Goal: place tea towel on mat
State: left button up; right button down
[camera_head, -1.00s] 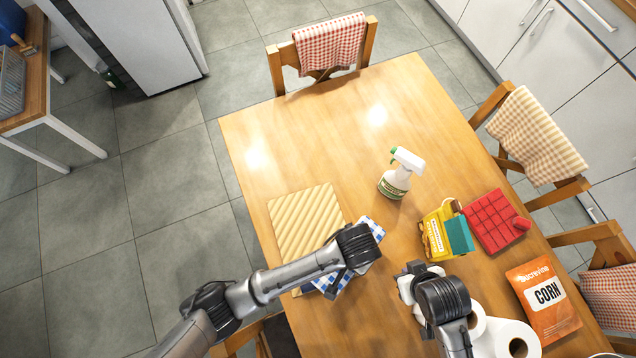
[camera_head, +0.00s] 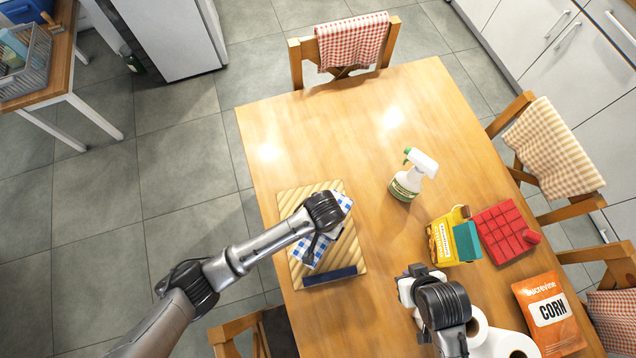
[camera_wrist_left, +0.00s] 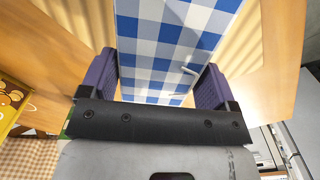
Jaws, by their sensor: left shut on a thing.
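The tea towel (camera_head: 307,254), blue and white checked, is a flat folded shape over the mat. My left gripper (camera_head: 322,232) is shut on it, and the wrist covers its middle in the head view. In the left wrist view the towel (camera_wrist_left: 165,40) lies between the two purple fingers (camera_wrist_left: 158,80). The mat (camera_head: 292,198) is yellow with diagonal stripes and shows on both sides of the towel. I cannot tell whether the towel touches it.
A dark blue strip (camera_head: 331,275) shows at the mat's near edge. A spray bottle (camera_head: 410,176), a yellow box (camera_head: 445,236) with a teal block, a red block (camera_head: 500,230), an orange corn bag (camera_head: 549,312) and white rolls (camera_head: 508,345) stand right. The far table is clear.

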pick_arm(q)
jog(key=shift+w+a+f, duration=0.6)
jog(key=shift+w+f, duration=0.05)
jog(key=shift+w, duration=0.25)
notch_tip(320, 180, down, 3)
jog(key=shift+f, duration=0.15)
jog(key=shift+f+b, duration=0.3)
jog(key=shift+f, duration=0.05)
jog(key=shift+f, duration=0.1)
jog(key=o, duration=0.8)
jog(key=shift+o, duration=0.2)
notch_tip(320, 180, up, 10)
jog(key=shift+r+p, duration=0.2)
jog(key=shift+p, duration=0.5)
jog(key=shift+r, duration=0.9)
